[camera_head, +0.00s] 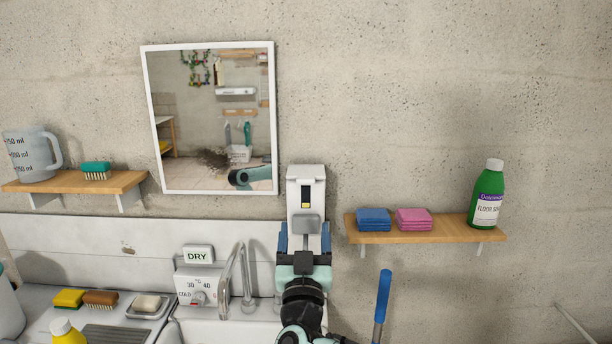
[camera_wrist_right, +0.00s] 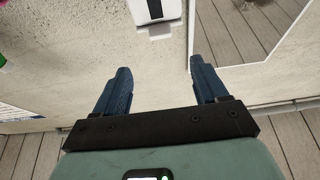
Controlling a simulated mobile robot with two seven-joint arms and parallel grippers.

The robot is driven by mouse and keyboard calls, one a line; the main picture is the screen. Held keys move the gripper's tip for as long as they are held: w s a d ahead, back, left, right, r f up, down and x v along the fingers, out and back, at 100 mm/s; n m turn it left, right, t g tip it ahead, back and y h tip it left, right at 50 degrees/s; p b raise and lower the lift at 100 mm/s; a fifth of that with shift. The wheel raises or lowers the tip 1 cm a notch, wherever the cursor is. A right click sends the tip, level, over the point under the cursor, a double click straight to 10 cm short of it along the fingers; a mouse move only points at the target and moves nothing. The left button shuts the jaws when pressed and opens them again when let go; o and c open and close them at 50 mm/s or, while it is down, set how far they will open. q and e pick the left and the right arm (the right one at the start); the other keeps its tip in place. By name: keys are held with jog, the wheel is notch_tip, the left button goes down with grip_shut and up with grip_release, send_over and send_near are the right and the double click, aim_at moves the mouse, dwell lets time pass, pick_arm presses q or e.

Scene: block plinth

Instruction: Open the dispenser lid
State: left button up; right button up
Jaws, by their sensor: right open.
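The dispenser (camera_head: 306,182) is a white box on the concrete wall, right of the mirror, with a dark window holding a yellow patch on its front. No gap shows at its lid. My right gripper (camera_head: 305,236) is just below the dispenser in the head view, its blue fingers spread, partly hidden by its own wrist. In the right wrist view the dispenser (camera_wrist_right: 158,20) is at the top edge, cut off. There the open fingers (camera_wrist_right: 158,68) have only wall between them and stand apart from the dispenser. My left gripper is not in view.
A white-framed mirror (camera_head: 273,120) hangs close left of the dispenser. A wooden shelf (camera_head: 420,238) with sponges and a green bottle (camera_head: 487,195) is on the right. A sink with a tap (camera_head: 247,280) lies below left. A blue handle (camera_head: 383,295) stands right of my arm.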

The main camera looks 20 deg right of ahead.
aim_at(306, 181)
jog(key=p+x, duration=0.2)
jog(key=x, duration=0.4)
jog(key=p+x, duration=0.3)
jog(key=x, duration=0.3)
jog(key=shift+w+r+p, duration=0.2)
jog(key=shift+r+p, duration=0.15)
jog(key=shift+w+d, duration=0.15)
jog(key=shift+w, duration=0.35)
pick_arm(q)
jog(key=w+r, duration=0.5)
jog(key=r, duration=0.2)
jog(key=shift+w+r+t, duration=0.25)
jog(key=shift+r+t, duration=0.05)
pick_arm(e)
jog(key=shift+s, duration=0.1)
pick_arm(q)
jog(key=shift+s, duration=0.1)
pick_arm(e)
grip_shut()
